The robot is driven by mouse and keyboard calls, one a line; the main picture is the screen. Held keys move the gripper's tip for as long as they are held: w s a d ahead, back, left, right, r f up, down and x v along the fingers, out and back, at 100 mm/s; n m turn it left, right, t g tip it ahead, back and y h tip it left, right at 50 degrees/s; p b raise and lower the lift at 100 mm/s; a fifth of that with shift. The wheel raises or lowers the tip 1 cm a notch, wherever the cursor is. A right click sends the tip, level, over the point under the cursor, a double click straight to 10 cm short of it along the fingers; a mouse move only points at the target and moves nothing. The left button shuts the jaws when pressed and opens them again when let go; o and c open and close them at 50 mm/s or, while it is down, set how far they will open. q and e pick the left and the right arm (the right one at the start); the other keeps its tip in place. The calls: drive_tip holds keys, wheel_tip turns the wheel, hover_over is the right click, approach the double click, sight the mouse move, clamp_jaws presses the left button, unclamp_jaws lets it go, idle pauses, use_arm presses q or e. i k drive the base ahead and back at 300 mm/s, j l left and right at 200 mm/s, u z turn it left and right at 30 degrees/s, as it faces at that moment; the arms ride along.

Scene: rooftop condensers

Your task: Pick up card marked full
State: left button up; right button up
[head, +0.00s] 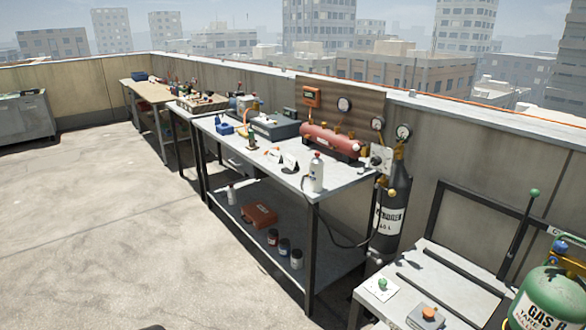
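No card can be read as marked full at this size. Small white and dark card-like pieces (289,163) stand on the middle metal workbench (340,178), left of a white bottle. A flat white sheet or card (372,293) lies on the low bench at the lower right, with a small green knob or object on it. Any writing on these is too small to read.
A red cylinder (330,140) and a white spray bottle (317,173) stand on the workbench. A dark gas cylinder (393,215) stands between the benches. A green gas tank (550,300) is at the lower right. Concrete floor (110,235) is clear at left.

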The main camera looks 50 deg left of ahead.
sight(291, 161)
drive_tip(key=u, duration=1.6)
drive_tip(key=i+j+z, duration=0.2)
drive_tip(key=i, duration=0.4)
drive_tip(key=i+j+z, duration=0.2)
drive_tip(key=i+j, duration=0.15)
drive_tip(key=i, duration=0.25)
drive_tip(key=i+j+z, duration=0.2)
drive_tip(key=i+j, duration=0.25)
drive_tip(key=i, duration=0.1)
